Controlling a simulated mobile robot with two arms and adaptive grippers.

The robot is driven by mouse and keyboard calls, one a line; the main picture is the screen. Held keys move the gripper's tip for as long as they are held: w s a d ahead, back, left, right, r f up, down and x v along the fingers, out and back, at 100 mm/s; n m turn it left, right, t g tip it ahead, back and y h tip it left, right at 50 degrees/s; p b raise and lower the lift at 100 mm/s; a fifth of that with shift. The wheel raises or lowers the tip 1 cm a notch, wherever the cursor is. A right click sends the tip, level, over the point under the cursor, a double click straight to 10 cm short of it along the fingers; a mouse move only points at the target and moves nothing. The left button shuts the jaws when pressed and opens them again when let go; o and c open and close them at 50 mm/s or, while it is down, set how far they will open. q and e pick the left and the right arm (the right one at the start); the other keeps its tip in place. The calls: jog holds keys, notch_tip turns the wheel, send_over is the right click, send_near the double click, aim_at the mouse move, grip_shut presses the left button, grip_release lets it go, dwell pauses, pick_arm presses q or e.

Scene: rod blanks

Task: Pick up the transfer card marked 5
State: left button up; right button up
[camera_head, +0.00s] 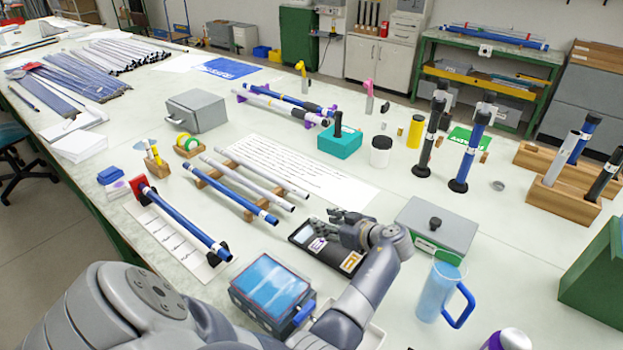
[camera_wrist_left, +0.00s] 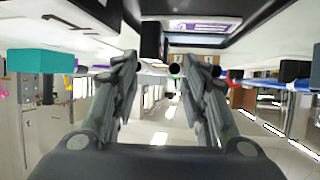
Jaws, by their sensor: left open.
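A black tray (camera_head: 330,262) lies on the table in front of me. A pale card with purple marks (camera_head: 317,244) is at its left part, and a yellow-brown marked piece (camera_head: 351,261) is at its right end. No number 5 is readable, so I cannot tell which is the transfer card marked 5. My left gripper (camera_head: 328,226) is open and empty, at the tray's far edge, with its fingers pointing left. In the left wrist view, the tilted picture shows the open fingers (camera_wrist_left: 160,66) below the tray and the purple-marked card (camera_wrist_left: 205,26). My right gripper is out of view.
A grey lidded box (camera_head: 437,229) stands right of the tray, with a blue jug (camera_head: 440,290) nearer. A blue-topped box (camera_head: 270,287) is close at the front left. Rods lie on wooden rests (camera_head: 240,187) behind left. A teal block (camera_head: 340,142) stands farther back.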

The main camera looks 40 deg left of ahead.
aim_at(307, 229)
pick_arm(q)
jog(key=x, duration=0.3)
jog(key=shift+a+f, duration=0.2)
jog(key=shift+a, duration=0.15)
grip_shut()
